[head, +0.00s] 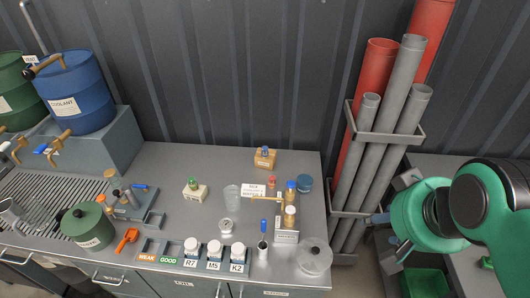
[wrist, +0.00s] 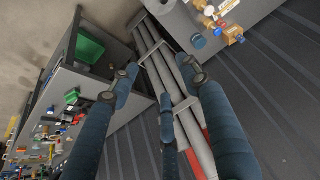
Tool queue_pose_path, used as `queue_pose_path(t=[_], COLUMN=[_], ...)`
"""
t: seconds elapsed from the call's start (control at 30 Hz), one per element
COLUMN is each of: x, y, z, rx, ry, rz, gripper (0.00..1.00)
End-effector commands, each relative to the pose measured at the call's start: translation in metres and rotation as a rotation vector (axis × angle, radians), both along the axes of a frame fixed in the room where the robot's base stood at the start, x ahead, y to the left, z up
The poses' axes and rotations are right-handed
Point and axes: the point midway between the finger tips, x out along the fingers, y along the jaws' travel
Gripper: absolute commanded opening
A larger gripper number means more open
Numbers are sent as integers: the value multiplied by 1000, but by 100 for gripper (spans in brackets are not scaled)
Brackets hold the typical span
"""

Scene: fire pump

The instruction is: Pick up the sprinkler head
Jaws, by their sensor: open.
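I cannot surely pick out the sprinkler head; the small parts are too small to tell apart. A small orange-red piece (head: 271,182) stands on the grey bench (head: 165,178) in the head view, behind a white label card (head: 253,190). Many small coloured parts (wrist: 50,130) lie on another surface at the left of the wrist view, too small to name. My gripper (head: 388,222) is at the right, beyond the bench's right edge and in front of the pipe rack. Its blue fingers (wrist: 162,88) are spread open and empty in the wrist view.
Upright red and grey pipes (head: 381,120) stand in a rack between the bench and my arm. A blue coolant drum (head: 76,92), a green pot (head: 87,225), labelled jars (head: 214,250) and a glass lid (head: 315,257) occupy the bench. A green bin (head: 426,282) is below my gripper.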

Motion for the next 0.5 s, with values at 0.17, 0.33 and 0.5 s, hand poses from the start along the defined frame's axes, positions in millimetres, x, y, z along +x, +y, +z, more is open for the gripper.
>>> queue_pose_path(t=[0.17,0.33,0.5], x=[0,1,12], y=[0,0,4], z=[0,1,6], rx=[0,3,31], ry=[0,0,5], rz=[0,-3,-36], gripper=[49,49,49])
